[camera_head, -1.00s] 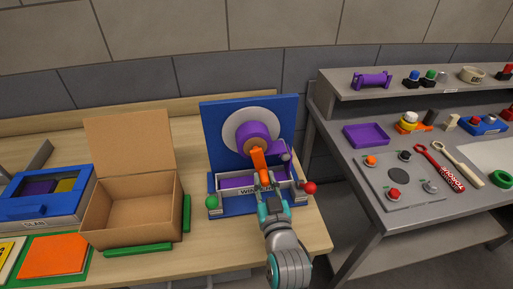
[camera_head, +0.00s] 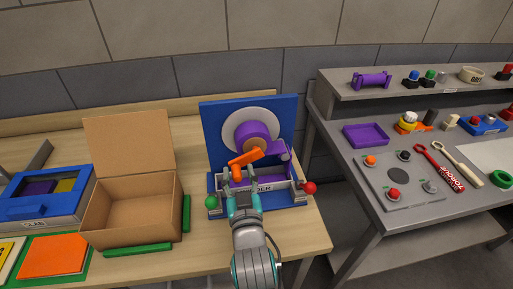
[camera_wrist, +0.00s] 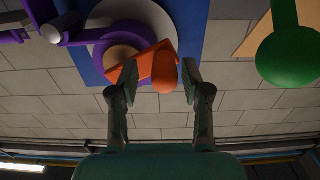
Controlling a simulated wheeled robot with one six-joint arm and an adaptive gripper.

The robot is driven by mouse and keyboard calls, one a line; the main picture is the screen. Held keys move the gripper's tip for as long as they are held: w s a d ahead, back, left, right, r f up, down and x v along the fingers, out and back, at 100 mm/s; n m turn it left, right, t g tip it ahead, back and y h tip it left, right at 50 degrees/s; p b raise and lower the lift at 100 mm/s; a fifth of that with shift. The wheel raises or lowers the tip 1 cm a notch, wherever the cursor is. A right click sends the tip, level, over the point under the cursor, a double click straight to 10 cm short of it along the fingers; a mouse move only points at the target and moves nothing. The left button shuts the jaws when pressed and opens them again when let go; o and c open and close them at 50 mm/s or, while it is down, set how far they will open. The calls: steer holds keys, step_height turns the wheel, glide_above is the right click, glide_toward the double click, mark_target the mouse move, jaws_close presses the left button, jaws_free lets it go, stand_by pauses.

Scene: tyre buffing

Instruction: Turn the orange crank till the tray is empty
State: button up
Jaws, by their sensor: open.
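The orange crank (camera_head: 246,157) sits on the hub of the purple drum (camera_head: 250,132), in front of a grey disc and a blue back plate. Its arm slants down to the left. My gripper (camera_head: 238,178) is open, with its fingers on either side of the crank's orange handle. In the wrist view, the handle (camera_wrist: 165,72) lies between the two open fingertips, and contact cannot be told. The winder's tray (camera_head: 298,193) is below the drum. Some purple shows in it, partly hidden by my gripper.
A grey bench (camera_head: 365,240) with tools and a purple tray (camera_head: 366,135) stands right, across a gap.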

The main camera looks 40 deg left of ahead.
steer(key=shift+v, duration=3)
steer(key=shift+s+f, duration=0.1)
steer(key=shift+f, duration=0.05)
steer(key=v, duration=1.2)
steer(key=shift+c, duration=0.4)
steer(key=shift+x, duration=9.05)
steer(key=shift+s+a+f, duration=0.1)
